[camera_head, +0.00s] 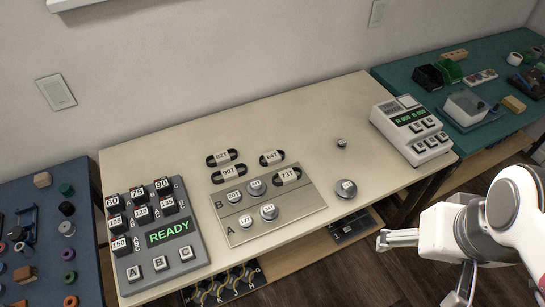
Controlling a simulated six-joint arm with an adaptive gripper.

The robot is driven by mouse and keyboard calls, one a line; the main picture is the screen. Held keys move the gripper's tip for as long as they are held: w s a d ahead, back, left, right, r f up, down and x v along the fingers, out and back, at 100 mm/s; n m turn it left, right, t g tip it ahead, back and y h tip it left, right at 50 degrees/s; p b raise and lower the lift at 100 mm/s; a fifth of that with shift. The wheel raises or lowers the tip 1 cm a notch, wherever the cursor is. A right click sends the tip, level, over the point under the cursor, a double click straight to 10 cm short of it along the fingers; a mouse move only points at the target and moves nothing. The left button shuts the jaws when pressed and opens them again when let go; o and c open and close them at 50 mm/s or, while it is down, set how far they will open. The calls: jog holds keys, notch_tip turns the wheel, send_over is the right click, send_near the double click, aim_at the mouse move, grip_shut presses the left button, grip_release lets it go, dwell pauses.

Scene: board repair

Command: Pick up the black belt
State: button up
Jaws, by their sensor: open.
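Several black belts lie on the cream table in the camera_head view, each a small loop with a white label. The 92T belt (211,161) and the 90T belt (216,177) lie at the left, one above the other. The 64T belt (263,161) lies to their right. The 73T belt (278,181) lies over the upper right part of the grey plate (300,208). My gripper (415,271) is open and empty, at the lower right, in front of the table's right part and well apart from the belts.
Silver pulleys (269,211) sit on the plate; loose ones (346,188) lie to its right. A grey panel with black blocks and a green READY display (170,232) stands at left. A white device (411,130) stands at right. Blue (40,190) and teal (490,50) side tables hold parts.

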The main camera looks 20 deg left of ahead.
jog(key=w+a+f+n, duration=0.2)
jog(key=w+a+f, duration=0.6)
jog(key=a, duration=0.2)
jog(key=w+a+f+n+g+y, duration=0.1)
jog(key=w+a+f+n, duration=0.1)
jog(key=w+a+f, duration=0.6)
jog(key=w+a+f+n+g, duration=0.1)
jog(key=w+a+f+n, duration=0.1)
jog(key=w+a+f, duration=0.6)
jog(key=shift+w+a, duration=0.25)
jog(key=shift+a, duration=1.05)
jog(key=shift+w+a, duration=0.25)
jog(key=shift+a, duration=1)
jog(key=w, duration=0.1)
jog(key=a, duration=0.1)
jog(key=w+a, duration=0.1)
jog(key=shift+w+a+f+n+y, duration=0.15)
jog(key=shift+w+f+n+y, duration=0.15)
jog(key=shift+w+n+y, duration=0.1)
jog(key=t+y, duration=0.1)
jog(key=t, duration=0.1)
send_near(272, 158)
jog(key=w, duration=0.1)
jog(key=shift+w+a+f+n, duration=0.1)
jog(key=shift+a+f+n, duration=0.1)
jog(key=shift+a+n, duration=0.25)
jog(key=shift+f, duration=0.1)
jog(key=shift+x, duration=1.25)
